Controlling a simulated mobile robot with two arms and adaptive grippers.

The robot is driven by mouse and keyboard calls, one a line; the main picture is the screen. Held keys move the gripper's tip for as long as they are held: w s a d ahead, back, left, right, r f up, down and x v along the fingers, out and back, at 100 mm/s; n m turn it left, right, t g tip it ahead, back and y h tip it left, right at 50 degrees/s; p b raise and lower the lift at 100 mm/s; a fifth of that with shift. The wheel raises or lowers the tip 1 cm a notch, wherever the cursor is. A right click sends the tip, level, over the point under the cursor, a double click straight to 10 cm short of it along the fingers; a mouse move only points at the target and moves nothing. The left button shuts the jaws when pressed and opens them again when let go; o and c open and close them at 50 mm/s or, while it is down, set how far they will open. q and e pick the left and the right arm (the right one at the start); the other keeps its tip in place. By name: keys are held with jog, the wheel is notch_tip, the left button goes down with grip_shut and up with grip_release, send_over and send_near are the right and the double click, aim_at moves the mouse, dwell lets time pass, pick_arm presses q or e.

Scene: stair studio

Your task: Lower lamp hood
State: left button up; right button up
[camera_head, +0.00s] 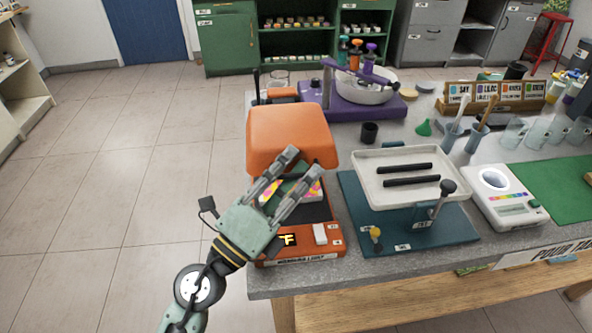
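The orange lamp hood (290,132) is raised above its orange base (305,240) at the left end of the table. A flat piece with a colourful pattern (312,190) lies under the hood, partly hidden by my fingers. My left gripper (304,160) is in front of the lamp, its two fingers apart and nothing seen between them. Its fingertips overlap the hood's lower front edge in the picture; I cannot tell whether they touch it. My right gripper is not in view.
Right of the lamp, a white tray (367,195) with two black bars stands on a teal base. A purple stand with a white bowl (365,92) is behind. A white device (512,212) stands further right. Floor left of the table is clear.

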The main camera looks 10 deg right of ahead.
pick_arm(q)
jog(key=v, duration=1.2)
dwell(0.3)
